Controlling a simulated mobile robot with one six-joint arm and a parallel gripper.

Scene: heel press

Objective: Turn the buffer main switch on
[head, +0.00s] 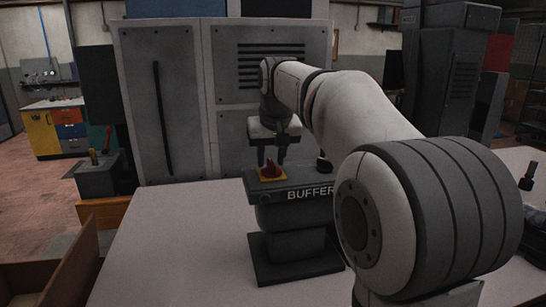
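The buffer (292,215) is a dark grey machine on a pedestal with a flat base, lettered "BUFFER" on its front. Its main switch (271,171) is a red knob on a yellow plate at the left of the top. My gripper (272,161) points down right over the switch. Its two dark fingers are apart, with a gap between them. I cannot tell whether the fingertips touch the red knob. My arm hides the right part of the buffer and its lettering.
The buffer stands on a pale table (170,245) with clear room to its left. A dark round part (324,164) sits on the buffer's top right. Grey cabinets (165,100) stand behind. A brown wooden box (62,272) is at the lower left.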

